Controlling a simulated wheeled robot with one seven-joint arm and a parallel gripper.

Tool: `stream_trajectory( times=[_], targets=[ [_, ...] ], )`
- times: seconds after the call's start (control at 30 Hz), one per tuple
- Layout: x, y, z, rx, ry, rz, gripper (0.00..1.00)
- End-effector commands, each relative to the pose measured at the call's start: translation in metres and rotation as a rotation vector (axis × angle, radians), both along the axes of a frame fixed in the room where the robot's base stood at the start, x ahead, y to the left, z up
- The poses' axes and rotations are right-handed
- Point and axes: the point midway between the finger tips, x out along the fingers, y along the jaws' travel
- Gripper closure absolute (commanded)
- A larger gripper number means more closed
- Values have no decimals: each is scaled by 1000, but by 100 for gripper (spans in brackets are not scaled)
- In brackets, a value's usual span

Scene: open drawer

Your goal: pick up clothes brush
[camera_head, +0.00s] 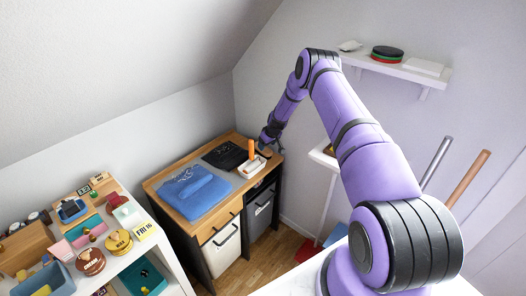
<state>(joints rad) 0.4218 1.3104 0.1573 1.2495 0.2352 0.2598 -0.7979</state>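My gripper (265,150) is at the far end of my purple arm, pointing down over the back right corner of a wooden-topped cabinet (151,186). An upright orange piece (251,149) stands just left of the gripper, above a small white tray (245,173). It may be the clothes brush or its handle, but it is too small to be sure. I cannot tell whether the gripper touches it. The fingers are too small and dark to show whether they are open or shut.
Folded blue cloth (186,186) and a black item (225,156) lie on the cabinet top. A white bin (222,250) and a grey bin (259,214) sit below. A cluttered white shelf (172,262) stands at left. A wall shelf (398,70) is at upper right.

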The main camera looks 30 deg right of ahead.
Motion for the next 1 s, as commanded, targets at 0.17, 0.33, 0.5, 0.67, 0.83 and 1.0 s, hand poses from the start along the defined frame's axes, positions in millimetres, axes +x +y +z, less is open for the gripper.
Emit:
stream_trajectory(
  times=[0.17, 0.33, 0.5, 0.67, 0.83, 1.0],
  targets=[
    [4, 0, -14, 0, 1, 0, 34],
    [11, 0, -36, -1, 1, 1, 34],
    [17, 1, -48, -1, 0, 1, 34],
    [18, 1, -50, 0, 0, 1, 34],
    [17, 1, -50, 0, 0, 0, 43],
    [17, 1, -50, 0, 0, 0, 72]
  ],
)
